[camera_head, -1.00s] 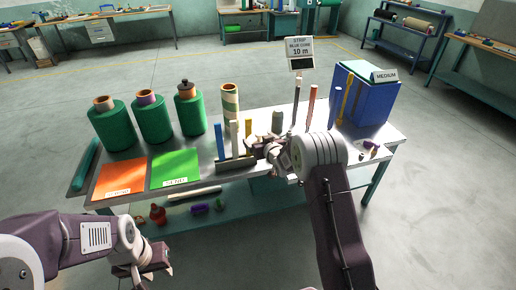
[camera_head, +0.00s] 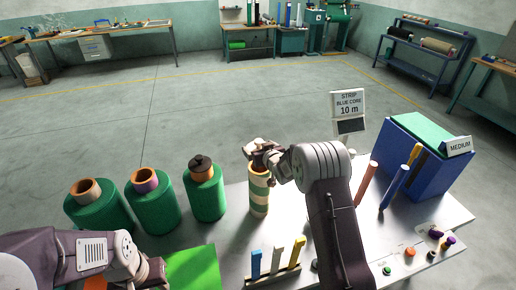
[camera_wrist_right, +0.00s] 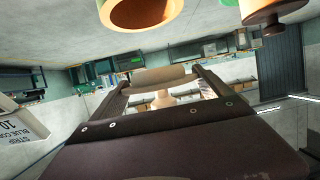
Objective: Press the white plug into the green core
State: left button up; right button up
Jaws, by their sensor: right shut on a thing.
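The green core, a green and cream banded tube (camera_head: 259,195), stands upright on the table behind the blue, white and yellow pegs. My right gripper (camera_head: 262,156) is at its top and covers its mouth. The white plug (camera_head: 258,142) is between the fingers, its pale top just showing. In the right wrist view, the right gripper (camera_wrist_right: 163,88) is shut on the plug (camera_wrist_right: 163,76). A round orange opening (camera_wrist_right: 140,24), likely the core's mouth, appears beyond it, apart from the plug. My left gripper (camera_head: 150,272) is low at the left, its fingers unclear.
Several green rolls (camera_head: 153,206) stand left of the core; the nearest has a dark knob on top. A sign (camera_head: 348,103) and blue box (camera_head: 425,165) stand right. A green mat (camera_head: 195,268) is at front.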

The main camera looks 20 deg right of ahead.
jog(key=shift+r, duration=0.2)
jog(key=shift+v, duration=0.9)
jog(key=shift+s+f, duration=0.1)
jog(key=shift+s, duration=0.05)
pick_arm(q)
jog(key=f+b, duration=0.2)
jog(key=s+f+b, duration=0.1)
jog(key=f+b, duration=0.1)
jog(key=b, duration=0.1)
jog(key=shift+f, duration=0.2)
pick_arm(e)
notch_tip(320, 180, down, 7)
jog(key=shift+w+r, duration=0.25)
jog(key=shift+w, duration=0.2)
pick_arm(q)
jog(key=shift+s+d, duration=0.1)
jog(key=shift+s, duration=0.05)
pick_arm(e)
jog(key=shift+s+r, duration=0.1)
pick_arm(q)
jog(key=shift+f, duration=0.15)
jog(key=shift+f+b, duration=0.3)
jog(key=shift+b, duration=0.15)
pick_arm(e)
jog(key=shift+f, duration=0.25)
